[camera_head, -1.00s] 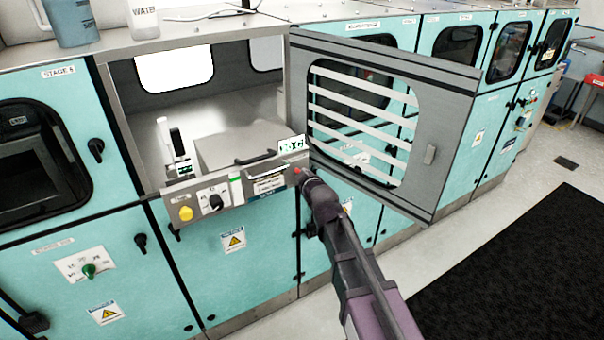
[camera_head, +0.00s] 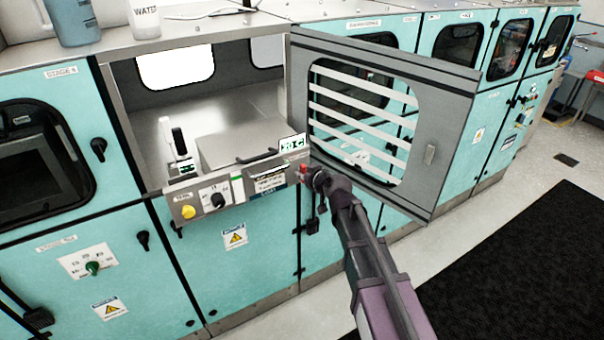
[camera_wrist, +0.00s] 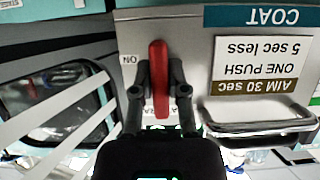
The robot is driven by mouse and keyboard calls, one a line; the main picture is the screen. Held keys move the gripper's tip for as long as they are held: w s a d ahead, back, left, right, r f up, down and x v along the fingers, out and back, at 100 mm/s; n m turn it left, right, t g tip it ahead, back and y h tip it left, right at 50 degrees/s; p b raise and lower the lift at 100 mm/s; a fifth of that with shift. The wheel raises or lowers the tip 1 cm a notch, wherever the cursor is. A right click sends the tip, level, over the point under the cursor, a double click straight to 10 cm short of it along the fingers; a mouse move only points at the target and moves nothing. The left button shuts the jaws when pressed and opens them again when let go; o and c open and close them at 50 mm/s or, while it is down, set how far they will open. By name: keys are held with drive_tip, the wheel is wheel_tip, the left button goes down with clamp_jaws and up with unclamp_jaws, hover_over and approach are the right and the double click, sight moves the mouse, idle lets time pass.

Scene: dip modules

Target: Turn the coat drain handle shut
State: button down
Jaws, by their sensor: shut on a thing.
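The red drain handle (camera_wrist: 159,85) stands upright in the wrist view, on the metal panel under the inverted COAT label (camera_wrist: 258,17). An ON mark shows to the left of its upper part; lettering below is mostly hidden by my gripper. My gripper (camera_wrist: 160,84) has one finger on each side of the handle and is shut on it. In the head view the handle (camera_head: 303,168) is a small red spot at the right end of the control panel (camera_head: 232,194), with my gripper (camera_head: 309,174) against it from the right.
An open grey door with a slatted window (camera_head: 440,120) hangs just beyond my arm. The panel carries a yellow button (camera_head: 188,211) and a black knob (camera_head: 217,200). A metal bar handle (camera_wrist: 260,128) is close to my gripper's right. Floor and a black mat (camera_head: 530,270) lie right.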

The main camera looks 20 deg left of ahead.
sight(297, 146)
idle(0.4)
drive_tip(key=c, duration=0.6)
unclamp_jaws()
drive_tip(key=shift+c, duration=0.2)
drive_tip(key=shift+r, duration=0.15)
wheel_tip(297, 146, up, 9)
drive_tip(key=p, duration=0.9)
drive_tip(key=shift+r, duration=0.15)
